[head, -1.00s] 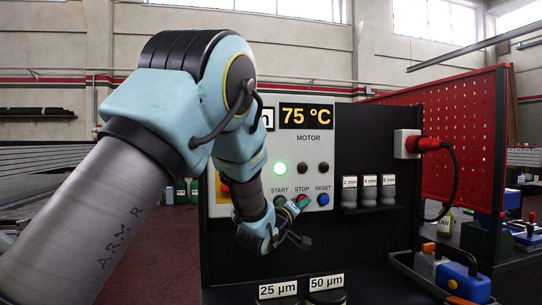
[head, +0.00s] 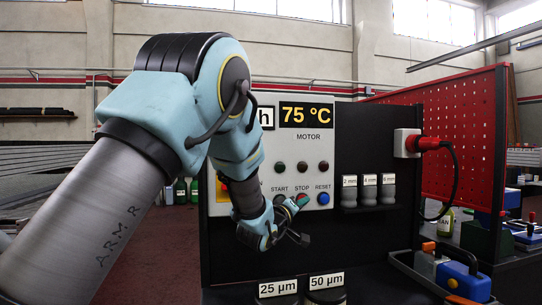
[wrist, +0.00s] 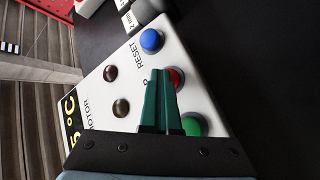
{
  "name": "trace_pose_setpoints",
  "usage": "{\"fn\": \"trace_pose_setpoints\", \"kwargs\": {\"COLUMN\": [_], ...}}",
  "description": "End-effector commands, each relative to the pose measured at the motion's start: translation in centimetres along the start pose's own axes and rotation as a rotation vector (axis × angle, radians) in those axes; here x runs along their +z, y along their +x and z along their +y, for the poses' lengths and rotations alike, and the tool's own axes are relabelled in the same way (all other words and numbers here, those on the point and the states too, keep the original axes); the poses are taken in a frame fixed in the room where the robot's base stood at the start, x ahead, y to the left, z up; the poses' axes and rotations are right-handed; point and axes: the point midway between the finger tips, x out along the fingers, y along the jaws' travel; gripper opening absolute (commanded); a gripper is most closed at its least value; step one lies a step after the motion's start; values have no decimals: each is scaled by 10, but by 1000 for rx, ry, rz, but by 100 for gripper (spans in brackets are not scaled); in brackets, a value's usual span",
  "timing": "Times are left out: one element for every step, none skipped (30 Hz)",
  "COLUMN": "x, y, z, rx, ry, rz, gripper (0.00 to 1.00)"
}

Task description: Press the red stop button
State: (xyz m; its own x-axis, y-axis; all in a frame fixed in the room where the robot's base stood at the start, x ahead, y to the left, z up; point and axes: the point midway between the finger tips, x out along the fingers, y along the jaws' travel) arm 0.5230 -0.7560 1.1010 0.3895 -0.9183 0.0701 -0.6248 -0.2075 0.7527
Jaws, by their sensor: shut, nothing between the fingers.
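The red stop button (wrist: 178,79) sits on the pale motor panel (wrist: 210,98), between the green start button (wrist: 191,125) and the blue reset button (wrist: 151,40). My gripper (wrist: 161,70) is shut and empty. In the wrist view its green fingertips overlap the red button and hide part of it. In the head view my gripper (head: 302,199) is right at the red button under the STOP label, mostly covering it. The fingertips look to be at the button; I cannot tell how far it is pushed in. The indicator lamp (head: 280,168) above START is dark.
Two labelled jars (head: 326,290) are in front below. A red plug (head: 428,144) and cable are at the right.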

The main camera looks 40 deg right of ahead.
Motion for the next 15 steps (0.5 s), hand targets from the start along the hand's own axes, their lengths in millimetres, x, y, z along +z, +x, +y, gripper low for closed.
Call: {"fn": "trace_pose_setpoints", "kwargs": {"x": [-2, -2, -2, -2, -2, -2, -2, -2, -2, -2, -1, -1, 0, 0, 1], "y": [0, 0, 0, 0, 0, 0, 0, 0, 0, 0, -1, -2, -2, -3, -4], "z": [0, 0, 0, 0, 0, 0, 0, 0, 0, 0, 1, 1, 2, 2, 2], "rx": [0, 0, 0, 0, 0, 1, 1, 1, 1, 1, 1, 1, 1, 1, 1], "ry": [0, 0, 1, 1, 1, 1, 1, 1, 1, 0, 0, 0, -1, -1, 0], "rz": [2, 2, 2, 3, 3, 3, 3, 3, 3, 4, 4, 4, 5, 5, 5], "gripper": [0, 0, 0, 0, 0, 0, 0, 0, 0, 0, 0, 0, 0, 0, 0]}}
